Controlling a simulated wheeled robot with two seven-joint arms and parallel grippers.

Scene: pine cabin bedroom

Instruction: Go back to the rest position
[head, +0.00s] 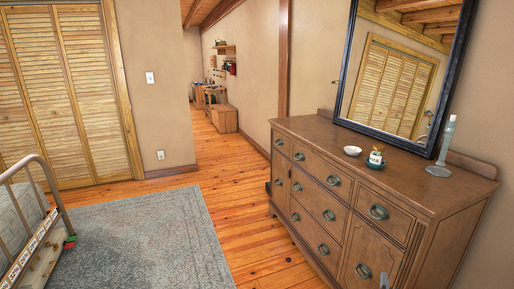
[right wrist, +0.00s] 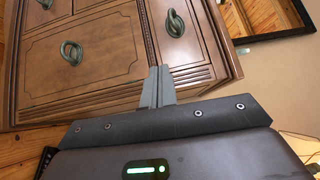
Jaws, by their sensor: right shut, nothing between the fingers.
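My right gripper (right wrist: 158,88) shows in the right wrist view with its two grey fingers together and nothing between them. It is in front of the wooden dresser (right wrist: 90,55), near its lower corner in that tilted picture. In the head view only a grey tip of the right gripper (head: 384,281) shows at the bottom edge, in front of the dresser (head: 444,233). I cannot tell whether the fingers touch the dresser. My left gripper is not in view.
A metal bed frame (head: 48,180) is at left.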

